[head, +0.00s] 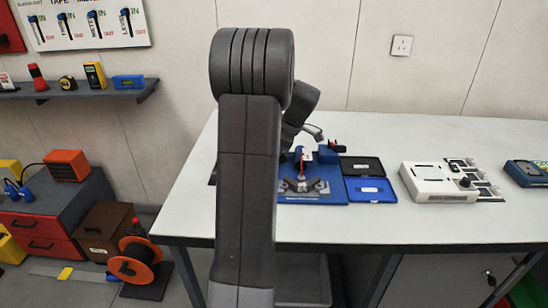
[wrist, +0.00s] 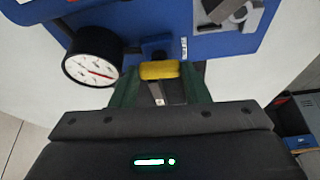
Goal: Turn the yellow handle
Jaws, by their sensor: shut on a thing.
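The yellow handle (wrist: 160,70) shows in the wrist view, at the edge of a blue fixture (wrist: 205,45). My gripper (wrist: 160,82) has its two green fingers on either side of the handle and is shut on it. A round white gauge (wrist: 93,57) with a red needle and black rim sits just left of the fingers. In the head view the blue fixture (head: 325,197) stands on the white table. There my arm covers part of the fixture, and I cannot make out the handle or the fingertips.
On the white table (head: 430,140), an open black and blue case (head: 370,190) lies right of the fixture. A white device (head: 437,182) stands farther right, and a blue box (head: 527,173) at the far right. A cable reel (head: 136,268) stands on the floor at left.

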